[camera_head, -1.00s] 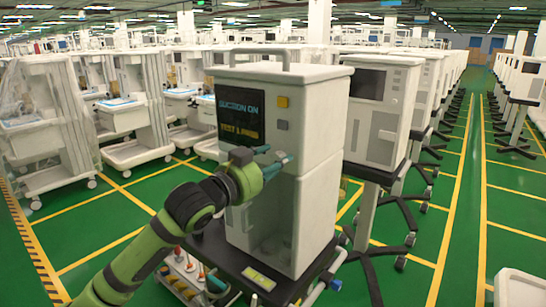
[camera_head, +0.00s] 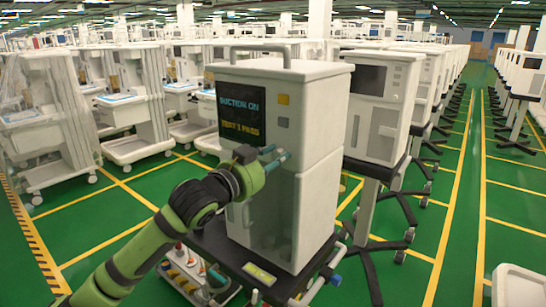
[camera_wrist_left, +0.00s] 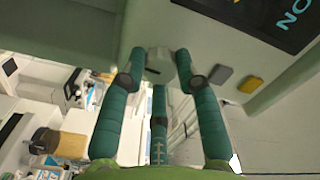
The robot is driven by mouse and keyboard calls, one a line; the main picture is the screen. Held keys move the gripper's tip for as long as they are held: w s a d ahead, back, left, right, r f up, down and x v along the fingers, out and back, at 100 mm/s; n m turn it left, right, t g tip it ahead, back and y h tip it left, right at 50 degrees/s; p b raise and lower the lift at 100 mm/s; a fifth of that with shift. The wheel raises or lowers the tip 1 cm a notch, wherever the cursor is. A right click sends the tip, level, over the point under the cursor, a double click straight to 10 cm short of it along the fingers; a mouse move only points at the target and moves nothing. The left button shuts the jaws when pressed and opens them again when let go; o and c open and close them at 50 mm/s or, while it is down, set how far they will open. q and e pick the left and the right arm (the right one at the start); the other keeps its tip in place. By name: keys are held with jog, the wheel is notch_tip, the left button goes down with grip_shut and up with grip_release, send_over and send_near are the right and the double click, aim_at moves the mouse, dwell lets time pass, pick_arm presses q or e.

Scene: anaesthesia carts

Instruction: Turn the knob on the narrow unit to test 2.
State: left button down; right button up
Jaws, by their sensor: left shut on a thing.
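The narrow unit (camera_head: 318,125) is a tall white cabinet with a top handle, standing on a dark base. Its dark screen (camera_head: 240,108) reads "SUCTION ON" with a yellow line that looks like "TEST 1 PASS". A yellow button (camera_head: 284,99) and a grey button (camera_head: 283,122) sit right of the screen. My left gripper (camera_head: 274,158) is at the front panel below the buttons. In the left wrist view its teal fingers are closed around a pale knob (camera_wrist_left: 158,62). The knob is hidden in the head view, and its setting cannot be read. My right gripper is not in view.
A similar white unit (camera_head: 381,110) stands close on the right. A small tray of bottles (camera_head: 185,275) is low at the left of the base. White carts (camera_head: 45,130) fill the left side.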

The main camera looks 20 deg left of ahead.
pick_arm(q)
jog(key=m+p, duration=0.2)
jog(key=m, duration=0.1)
jog(key=m+p, duration=0.1)
jog(key=m, duration=0.1)
jog(key=shift+r+p, duration=0.25)
jog(key=shift+p, duration=0.1)
jog(key=m+p, duration=0.2)
jog(key=m, duration=0.2)
jog(key=shift+f+m+p, duration=0.15)
jog(key=shift+m+p, duration=0.55)
jog(key=shift+m, duration=0.1)
jog(key=c, duration=0.9)
grip_release()
jog(key=shift+f, duration=0.1)
jog(key=v, duration=1.2)
